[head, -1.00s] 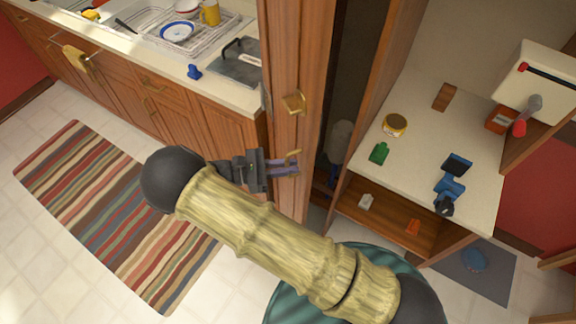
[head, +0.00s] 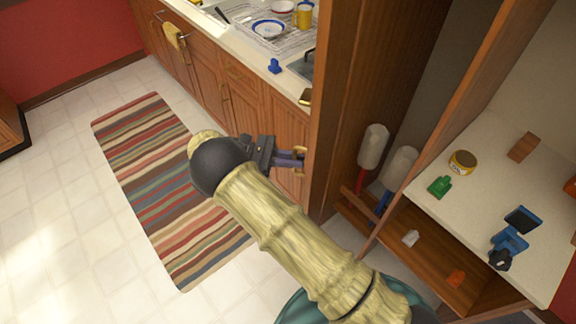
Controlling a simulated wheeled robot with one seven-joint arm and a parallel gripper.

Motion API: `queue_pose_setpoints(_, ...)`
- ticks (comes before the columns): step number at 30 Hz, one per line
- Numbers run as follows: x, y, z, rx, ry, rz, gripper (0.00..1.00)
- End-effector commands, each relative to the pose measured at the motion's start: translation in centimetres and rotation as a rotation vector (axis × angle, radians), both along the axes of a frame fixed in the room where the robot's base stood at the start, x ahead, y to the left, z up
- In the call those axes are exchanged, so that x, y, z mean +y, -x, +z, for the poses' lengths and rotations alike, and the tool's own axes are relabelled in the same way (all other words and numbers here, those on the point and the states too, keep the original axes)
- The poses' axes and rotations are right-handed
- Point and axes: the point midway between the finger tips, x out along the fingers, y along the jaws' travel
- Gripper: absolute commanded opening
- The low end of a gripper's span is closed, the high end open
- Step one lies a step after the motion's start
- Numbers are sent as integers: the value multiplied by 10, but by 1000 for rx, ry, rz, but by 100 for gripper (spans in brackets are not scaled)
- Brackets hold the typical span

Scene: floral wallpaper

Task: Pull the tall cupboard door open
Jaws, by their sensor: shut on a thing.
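The tall cupboard's wooden door (head: 350,90) stands swung open, its inner face and edge showing. The outer face of the door is mostly turned out of sight. Inside the tall cupboard (head: 440,110), two pale, rounded things with red and blue handles (head: 373,148) stand upright.
At right, a white-topped shelf unit (head: 440,215) holds a jar, a green bottle and a blue item. A counter (head: 240,25) with a dish rack (head: 285,45) lies behind the door. A striped rug (head: 170,190) covers the floor at left; pale tiles around it are clear.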

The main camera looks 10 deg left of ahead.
Motion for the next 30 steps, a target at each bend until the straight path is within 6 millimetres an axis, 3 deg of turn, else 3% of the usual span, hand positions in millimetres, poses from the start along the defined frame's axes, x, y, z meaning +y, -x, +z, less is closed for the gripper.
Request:
queue_pose_setpoints(15,-2,-8,1,-6,3,-7,0)
queue_pose_setpoints(16,-2,-8,1,-6,3,-7,14)
queue_pose_setpoints(17,-2,-7,1,-5,3,-7,16)
queue_pose_setpoints(30,0,-5,0,-1,1,-7,16)
